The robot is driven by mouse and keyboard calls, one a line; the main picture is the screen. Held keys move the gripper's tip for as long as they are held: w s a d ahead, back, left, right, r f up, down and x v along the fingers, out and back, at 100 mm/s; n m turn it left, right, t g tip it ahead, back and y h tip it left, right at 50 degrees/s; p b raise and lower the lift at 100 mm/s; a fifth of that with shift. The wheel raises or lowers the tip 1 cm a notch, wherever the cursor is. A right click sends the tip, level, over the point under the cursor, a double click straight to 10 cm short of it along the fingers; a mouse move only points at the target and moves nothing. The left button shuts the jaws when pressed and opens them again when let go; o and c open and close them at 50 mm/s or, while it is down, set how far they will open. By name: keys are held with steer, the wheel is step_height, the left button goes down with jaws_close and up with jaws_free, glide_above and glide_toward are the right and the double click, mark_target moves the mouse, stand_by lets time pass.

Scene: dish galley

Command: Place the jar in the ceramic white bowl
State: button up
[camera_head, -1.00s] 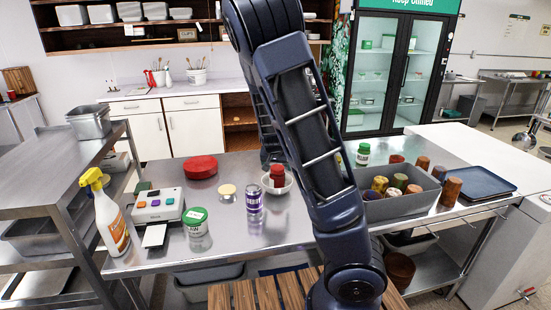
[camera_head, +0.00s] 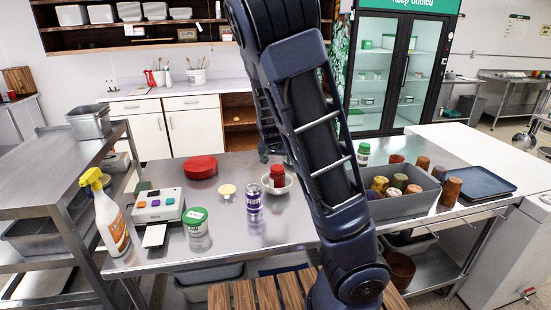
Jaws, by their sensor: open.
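A red jar (camera_head: 278,172) stands upright in the small white bowl (camera_head: 288,186) near the middle of the steel table; the bowl's rim hides its base. My gripper (camera_head: 270,155), dark and small in this view, is just behind and above the jar, apart from it as far as I can see. It is open, with nothing visible between its fingers. My own upper arm crosses the picture to the right of the bowl and hides part of the table.
A purple-labelled can (camera_head: 254,200), a green-lidded jar (camera_head: 196,228), a yellow-lidded item (camera_head: 227,191) and a scale (camera_head: 158,207) stand left of the bowl. A round red container (camera_head: 200,166) is behind. A grey bin (camera_head: 405,208) of cups stands right. Bare table lies in front.

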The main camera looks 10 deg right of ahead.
steer(key=shift+s+r, duration=0.15)
steer(key=shift+r, duration=0.2)
steer(key=s+d+f+g+y, duration=0.2)
steer(key=s+d+g+y, duration=0.1)
steer(key=s, duration=0.3)
steer(key=s+d+r+n+t, duration=0.1)
steer(key=s+d+r+n, duration=0.1)
steer(key=s+r, duration=0.6)
steer(key=s+d+r+n+t, duration=0.1)
steer(key=s+r+n, duration=0.1)
steer(key=s+r, duration=0.7)
steer(key=s, duration=0.5)
steer(key=shift+s+d+r+h, duration=0.25)
steer(key=shift+d+h, duration=0.1)
steer(key=shift+h, duration=0.05)
